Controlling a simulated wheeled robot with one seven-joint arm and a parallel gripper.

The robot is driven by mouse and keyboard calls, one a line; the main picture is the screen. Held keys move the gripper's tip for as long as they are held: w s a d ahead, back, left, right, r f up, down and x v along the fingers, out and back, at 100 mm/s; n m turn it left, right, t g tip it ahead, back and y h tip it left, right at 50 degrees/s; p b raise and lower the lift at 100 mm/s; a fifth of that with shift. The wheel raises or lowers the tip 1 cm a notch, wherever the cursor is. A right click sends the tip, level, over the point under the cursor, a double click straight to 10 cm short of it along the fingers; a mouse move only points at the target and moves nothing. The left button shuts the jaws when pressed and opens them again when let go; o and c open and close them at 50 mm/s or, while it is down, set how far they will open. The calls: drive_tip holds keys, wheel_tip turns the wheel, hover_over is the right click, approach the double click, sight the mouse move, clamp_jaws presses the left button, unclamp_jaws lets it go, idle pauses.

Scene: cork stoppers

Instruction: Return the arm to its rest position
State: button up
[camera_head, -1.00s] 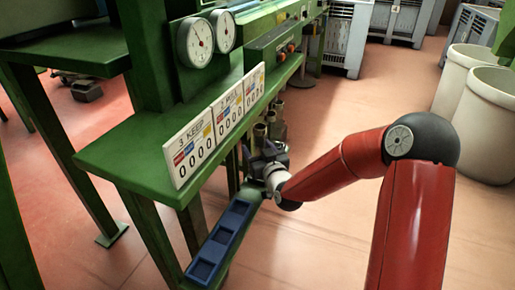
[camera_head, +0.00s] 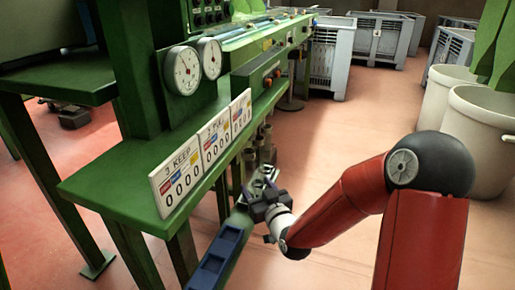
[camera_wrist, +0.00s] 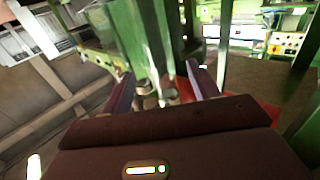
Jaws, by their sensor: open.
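My red arm (camera_head: 345,205) reaches in from the right, bent at the elbow. My gripper (camera_head: 258,182) is beside the green bench, just beyond the far end of a blue tray with compartments (camera_head: 221,250). The gripper is open. In the wrist view, its two dark fingers stand apart with a gap between them (camera_wrist: 163,92), and nothing is seen held there. No cork stopper can be made out.
The green bench (camera_head: 100,190) carries number cards (camera_head: 176,178) and two dials (camera_head: 183,71) on the left. Cylindrical fittings (camera_head: 267,143) sit below its edge, close behind my gripper. Pale bins (camera_head: 485,135) stand right; grey crates (camera_head: 330,60) behind. Floor between is clear.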

drive_tip(key=shift+s+d+r+n+g, duration=0.2)
drive_tip(key=shift+r+n+g, duration=0.1)
drive_tip(key=shift+g, duration=0.2)
drive_tip(key=s+d+r+m+g+h+p, duration=0.2)
drive_tip(key=s+d+r+g+h, duration=0.5)
drive_tip(key=s+d, duration=0.45)
drive_tip(key=s+d+r+m+g, duration=0.1)
drive_tip(key=s+r, duration=0.1)
drive_tip(key=s, duration=0.7)
drive_tip(key=s+d+r+m+g+p, duration=0.1)
drive_tip(key=s+d+r+m, duration=0.1)
drive_tip(key=s, duration=0.7)
drive_tip(key=shift+d+r+m+g+h, duration=0.15)
drive_tip(key=shift+d+m+g+h, duration=0.15)
drive_tip(key=shift+g, duration=0.1)
